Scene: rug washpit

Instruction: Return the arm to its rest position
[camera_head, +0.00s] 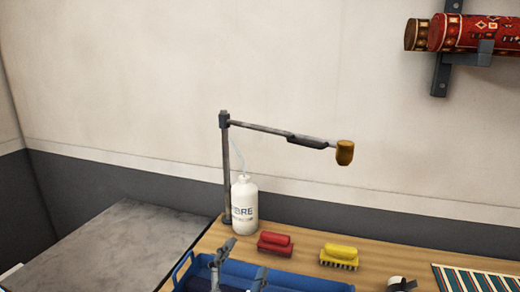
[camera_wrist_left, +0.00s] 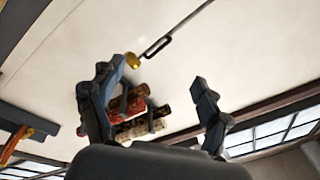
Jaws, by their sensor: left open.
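A thin metal swing arm (camera_head: 268,129) on an upright post (camera_head: 226,175) reaches right above the bench, with a brass-coloured knob (camera_head: 345,152) at its free end. The arm and its knob (camera_wrist_left: 132,60) also show in the left wrist view. My left gripper (camera_head: 245,259) is low in the head view, over the blue tray and well below the swing arm. Its two fingers stand wide apart in the wrist view (camera_wrist_left: 163,82), open, with nothing between them. My right gripper does not show.
A white bottle (camera_head: 244,204) stands beside the post. A red brush (camera_head: 274,244) and a yellow brush (camera_head: 339,257) lie on the wooden bench (camera_head: 300,240) behind a blue tray (camera_head: 310,282). A striped rug piece (camera_head: 475,279) lies at right. Rolled rugs (camera_head: 465,34) rest on a wall bracket.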

